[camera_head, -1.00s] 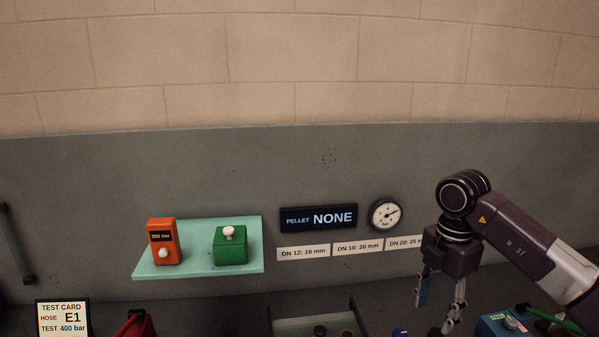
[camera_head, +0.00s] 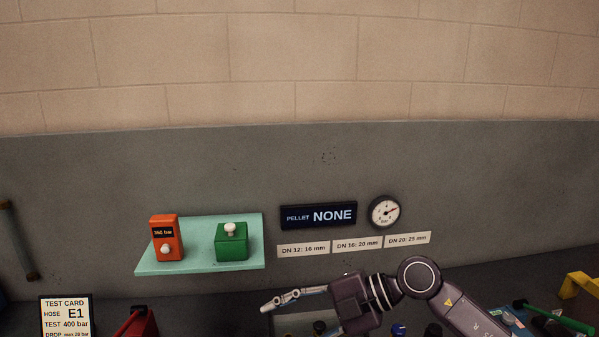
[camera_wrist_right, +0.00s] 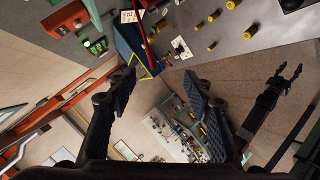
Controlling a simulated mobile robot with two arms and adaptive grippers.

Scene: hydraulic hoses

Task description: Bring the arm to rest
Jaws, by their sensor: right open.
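My right arm comes in from the lower right in the head view. Its right gripper (camera_head: 284,299) reaches left above the bench, fingers pointing left, edge-on to the head camera. In the right wrist view the two dark fingers of the right gripper (camera_wrist_right: 162,84) stand wide apart with nothing between them. Another dark gripper, which looks like my left gripper (camera_wrist_right: 288,74), shows small at the right of the wrist view; its finger opening is too small to judge. No left arm shows in the head view.
A teal shelf (camera_head: 198,264) holds an orange 350 bar unit (camera_head: 166,238) and a green box (camera_head: 231,243). A test card (camera_head: 65,316) stands at left. A PELLET NONE sign (camera_head: 319,216) and a gauge (camera_head: 384,212) hang on the grey panel. A tray lies partly hidden under my right gripper.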

